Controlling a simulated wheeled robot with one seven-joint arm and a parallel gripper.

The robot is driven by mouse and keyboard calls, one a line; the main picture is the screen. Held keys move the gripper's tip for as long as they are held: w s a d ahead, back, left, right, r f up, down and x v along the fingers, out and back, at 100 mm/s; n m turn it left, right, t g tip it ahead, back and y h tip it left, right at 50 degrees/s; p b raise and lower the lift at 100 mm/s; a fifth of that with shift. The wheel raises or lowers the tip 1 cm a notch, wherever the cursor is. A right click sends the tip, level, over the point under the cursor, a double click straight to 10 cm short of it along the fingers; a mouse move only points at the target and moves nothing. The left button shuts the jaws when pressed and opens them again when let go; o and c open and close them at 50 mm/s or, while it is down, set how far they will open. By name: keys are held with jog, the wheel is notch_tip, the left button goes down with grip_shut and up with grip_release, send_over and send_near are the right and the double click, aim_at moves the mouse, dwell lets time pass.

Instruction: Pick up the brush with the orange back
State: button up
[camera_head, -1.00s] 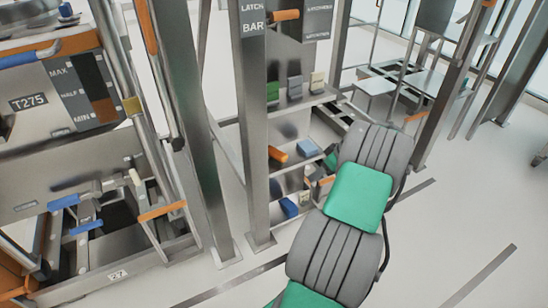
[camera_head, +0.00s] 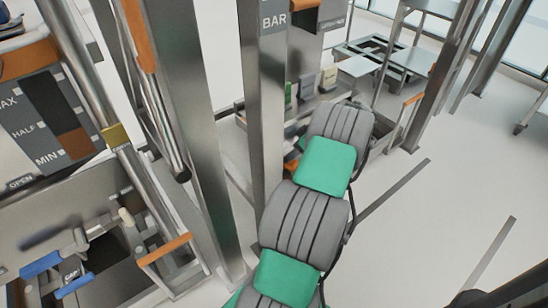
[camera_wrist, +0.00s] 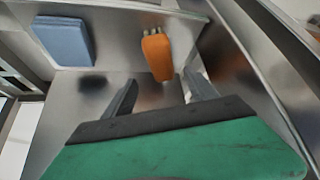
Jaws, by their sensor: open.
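The brush with the orange back (camera_wrist: 158,56) lies on a metal shelf (camera_wrist: 92,92) in the wrist view, its pale bristles showing at the top end. My gripper (camera_wrist: 155,88) is open, with its two dark fingers pointing toward the brush. The brush's near end shows ahead of the gap between the fingertips; nothing is held. In the head view my grey and green arm (camera_head: 325,165) reaches into the shelf unit and hides most of the brush and my gripper.
A blue block-like item (camera_wrist: 63,40) lies left of the brush. A metal wall bounds the shelf on the right. In the head view a tall steel post (camera_head: 264,100) stands close left of my arm. Open floor (camera_head: 430,215) lies to the right.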

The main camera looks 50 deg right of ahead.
jog(key=b+x, duration=0.1)
jog(key=x, duration=0.6)
jog(key=shift+s+a+f, duration=0.1)
jog(key=shift+f, duration=0.15)
jog(key=shift+c, duration=0.5)
grip_shut()
